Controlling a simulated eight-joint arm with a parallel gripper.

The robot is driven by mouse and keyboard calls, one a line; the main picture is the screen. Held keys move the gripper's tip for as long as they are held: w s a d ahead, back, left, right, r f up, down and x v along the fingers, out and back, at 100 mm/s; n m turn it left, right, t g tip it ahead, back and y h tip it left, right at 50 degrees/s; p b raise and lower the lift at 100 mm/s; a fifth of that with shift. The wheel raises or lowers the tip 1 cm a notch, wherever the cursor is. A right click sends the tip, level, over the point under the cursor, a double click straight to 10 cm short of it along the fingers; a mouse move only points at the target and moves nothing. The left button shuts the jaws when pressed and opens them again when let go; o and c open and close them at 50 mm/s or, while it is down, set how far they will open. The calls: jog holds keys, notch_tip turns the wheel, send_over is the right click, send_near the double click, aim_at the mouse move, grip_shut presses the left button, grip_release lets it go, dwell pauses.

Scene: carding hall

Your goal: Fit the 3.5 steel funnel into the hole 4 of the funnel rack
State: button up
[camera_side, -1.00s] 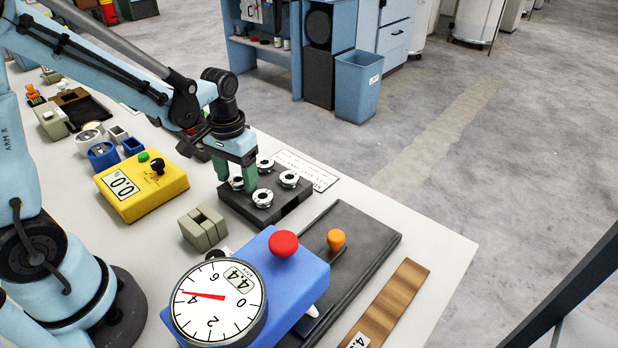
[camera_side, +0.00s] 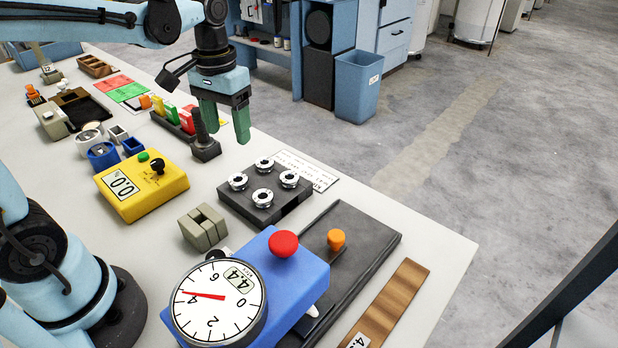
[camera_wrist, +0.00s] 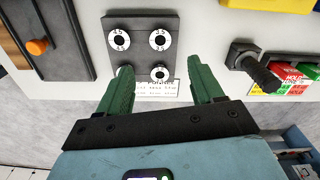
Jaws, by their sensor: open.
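The dark funnel rack (camera_side: 264,180) lies on the white table with a silver steel funnel in each of its corner places, including the left funnel (camera_side: 238,181) and front funnel (camera_side: 262,197). In the wrist view the rack (camera_wrist: 138,24) shows three round funnel tops with black centres; my left finger covers the fourth corner. My gripper (camera_side: 225,132) is open and empty, raised above the table beyond the rack; it also shows in the wrist view (camera_wrist: 163,80), fingers apart.
A dark post on a block (camera_side: 205,148) stands behind the rack. A yellow box (camera_side: 140,188), a grey-green slotted block (camera_side: 202,228) and a blue dial gauge (camera_side: 290,270) surround the rack. A printed card (camera_side: 308,170) lies beside its far edge.

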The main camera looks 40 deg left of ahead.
jog(key=s+d+f+m+t, duration=0.1)
jog(key=s+d+m+t, duration=0.1)
jog(key=s+d+t, duration=0.2)
jog(key=t, duration=0.3)
jog(key=shift+s+d+f, duration=0.25)
jog(key=shift+s, duration=0.1)
